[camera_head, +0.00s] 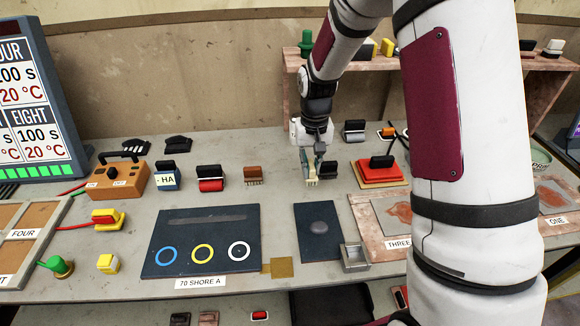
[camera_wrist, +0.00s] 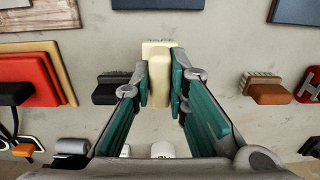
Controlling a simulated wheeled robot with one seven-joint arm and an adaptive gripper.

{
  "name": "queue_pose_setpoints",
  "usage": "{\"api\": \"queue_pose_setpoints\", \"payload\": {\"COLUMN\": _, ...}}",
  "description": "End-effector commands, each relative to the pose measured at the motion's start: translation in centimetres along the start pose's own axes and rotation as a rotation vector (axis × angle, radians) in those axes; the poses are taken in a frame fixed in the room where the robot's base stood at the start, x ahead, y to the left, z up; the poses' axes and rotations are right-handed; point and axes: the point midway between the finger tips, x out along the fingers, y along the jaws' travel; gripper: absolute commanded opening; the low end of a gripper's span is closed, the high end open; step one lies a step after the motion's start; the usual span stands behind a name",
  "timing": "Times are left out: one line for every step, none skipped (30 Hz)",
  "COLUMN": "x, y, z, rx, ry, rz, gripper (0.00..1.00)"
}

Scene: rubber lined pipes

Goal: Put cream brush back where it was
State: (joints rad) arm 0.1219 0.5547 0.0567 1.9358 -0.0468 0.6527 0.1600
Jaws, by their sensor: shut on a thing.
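The cream brush (camera_wrist: 157,62) sits between the teal pads of my gripper (camera_wrist: 162,84) in the wrist view. In the head view, my gripper (camera_head: 313,172) points down at the row of tools, and the cream brush (camera_head: 311,181) shows at its fingertips. The gripper is shut on the brush. The brush is at or just above the table top; I cannot tell whether it touches. Part of the brush is hidden by the fingers.
A brown brush (camera_head: 253,175) stands to the left, a black-handled brush (camera_head: 329,168) close on the right. Farther right is a red block (camera_head: 380,172). A dark plate (camera_head: 318,234) lies in front. Bare grey table separates the gripper from the brown brush.

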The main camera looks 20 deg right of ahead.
Motion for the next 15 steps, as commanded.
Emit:
{"api": "queue_pose_setpoints", "payload": {"x": 0.2, "y": -1.0, "z": -0.9, "rx": -0.004, "ry": 0.001, "rz": 0.000, "gripper": 0.00}}
{"api": "queue_pose_setpoints", "payload": {"x": 0.2, "y": -1.4, "z": -1.4, "rx": -0.004, "ry": 0.001, "rz": 0.000, "gripper": 0.00}}
{"api": "queue_pose_setpoints", "payload": {"x": 0.3, "y": -2.0, "z": -2.0, "rx": -0.003, "ry": 0.001, "rz": 0.000, "gripper": 0.00}}
{"api": "queue_pose_setpoints", "payload": {"x": 0.4, "y": -2.4, "z": -2.5, "rx": -0.003, "ry": 0.001, "rz": 0.000, "gripper": 0.00}}
{"api": "queue_pose_setpoints", "payload": {"x": 0.4, "y": -2.8, "z": -2.9, "rx": -0.003, "ry": 0.001, "rz": 0.000, "gripper": 0.00}}
{"api": "queue_pose_setpoints", "payload": {"x": 0.5, "y": -3.2, "z": -3.3, "rx": -0.003, "ry": 0.000, "rz": 0.001, "gripper": 0.00}}
{"api": "queue_pose_setpoints", "payload": {"x": 0.5, "y": -3.5, "z": -3.6, "rx": -0.001, "ry": 0.001, "rz": 0.000, "gripper": 0.00}}
{"api": "queue_pose_setpoints", "payload": {"x": 0.5, "y": -3.7, "z": -3.9, "rx": -0.001, "ry": 0.001, "rz": 0.001, "gripper": 0.00}}
{"api": "queue_pose_setpoints", "payload": {"x": 0.5, "y": -3.9, "z": -4.1, "rx": -0.001, "ry": 0.001, "rz": 0.001, "gripper": 0.00}}
{"api": "queue_pose_setpoints", "payload": {"x": 0.6, "y": -4.0, "z": -4.2, "rx": -0.001, "ry": 0.001, "rz": 0.001, "gripper": 0.00}}
{"api": "queue_pose_setpoints", "payload": {"x": 0.6, "y": -4.1, "z": -4.3, "rx": -0.001, "ry": 0.000, "rz": 0.001, "gripper": 0.00}}
{"api": "queue_pose_setpoints", "payload": {"x": 0.6, "y": -4.2, "z": -4.4, "rx": -0.001, "ry": 0.000, "rz": 0.001, "gripper": 0.00}}
{"api": "queue_pose_setpoints", "payload": {"x": 0.6, "y": -4.3, "z": -4.5, "rx": -0.001, "ry": -0.001, "rz": 0.001, "gripper": 0.00}}
{"api": "queue_pose_setpoints", "payload": {"x": 0.6, "y": -4.5, "z": -4.6, "rx": -0.002, "ry": 0.000, "rz": 0.001, "gripper": 0.00}}
{"api": "queue_pose_setpoints", "payload": {"x": 0.6, "y": -4.7, "z": -4.9, "rx": -0.002, "ry": 0.001, "rz": 0.001, "gripper": 0.00}}
